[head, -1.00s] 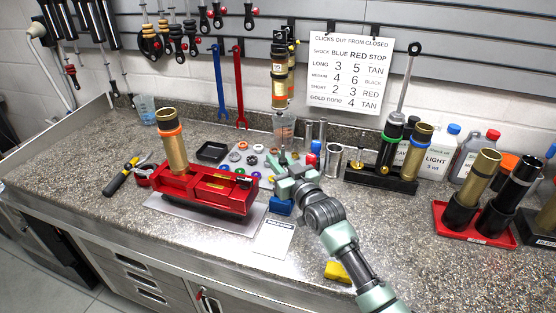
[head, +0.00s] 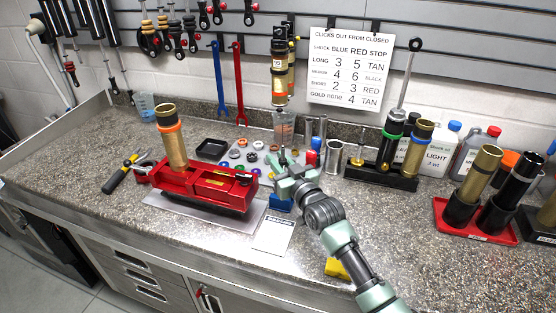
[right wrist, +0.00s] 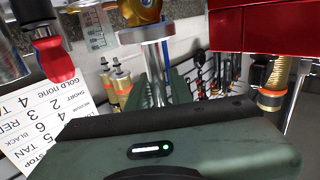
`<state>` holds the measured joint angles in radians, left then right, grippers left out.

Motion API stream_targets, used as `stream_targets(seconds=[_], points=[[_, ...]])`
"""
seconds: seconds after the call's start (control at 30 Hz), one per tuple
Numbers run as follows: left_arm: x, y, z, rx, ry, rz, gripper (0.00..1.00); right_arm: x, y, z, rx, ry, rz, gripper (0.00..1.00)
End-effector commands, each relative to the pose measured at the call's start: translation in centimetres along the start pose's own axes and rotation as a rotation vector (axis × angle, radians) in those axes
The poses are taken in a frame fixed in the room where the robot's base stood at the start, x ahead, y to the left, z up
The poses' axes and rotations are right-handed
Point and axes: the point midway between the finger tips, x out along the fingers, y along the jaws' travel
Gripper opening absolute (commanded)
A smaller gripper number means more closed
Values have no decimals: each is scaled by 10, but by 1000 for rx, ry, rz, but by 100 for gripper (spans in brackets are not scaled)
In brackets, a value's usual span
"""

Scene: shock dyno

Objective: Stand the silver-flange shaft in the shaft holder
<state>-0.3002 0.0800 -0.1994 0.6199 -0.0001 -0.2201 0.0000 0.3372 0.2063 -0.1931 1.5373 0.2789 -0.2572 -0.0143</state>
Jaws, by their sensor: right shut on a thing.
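My right gripper (head: 284,160) is over the worktop in the middle of the head view. The right wrist view shows it (right wrist: 156,82) shut on the silver-flange shaft (right wrist: 146,36). The flange is a flat silver disc beyond the fingertips, with the thin shaft running down between the fingers. In the head view the shaft is small and I cannot make out its details. A black stand (head: 367,178) at the right holds upright parts; I cannot tell whether it is the shaft holder. A blue block (head: 280,203) is just below the gripper, partly hidden. My left gripper is not in view.
A red vise (head: 200,183) holding a gold tube (head: 173,140) stands left of the gripper. A mat with small coloured parts (head: 237,154) lies behind it. A red tray (head: 480,228) with tubes stands at right. The front worktop is mostly clear.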

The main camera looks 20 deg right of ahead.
Motion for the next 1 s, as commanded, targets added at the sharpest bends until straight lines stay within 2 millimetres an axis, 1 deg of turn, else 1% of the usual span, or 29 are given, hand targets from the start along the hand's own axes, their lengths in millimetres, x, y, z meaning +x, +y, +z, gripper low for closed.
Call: stream_targets(seconds=[0.5,0.9,0.93,1.0], points=[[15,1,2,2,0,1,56,0,0,24,0,1,0,0],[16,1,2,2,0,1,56,0,0,25,0,2,0,0],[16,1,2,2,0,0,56,0,0,25,0,2,0,29],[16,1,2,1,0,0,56,0,0,25,0,2,0,46]])
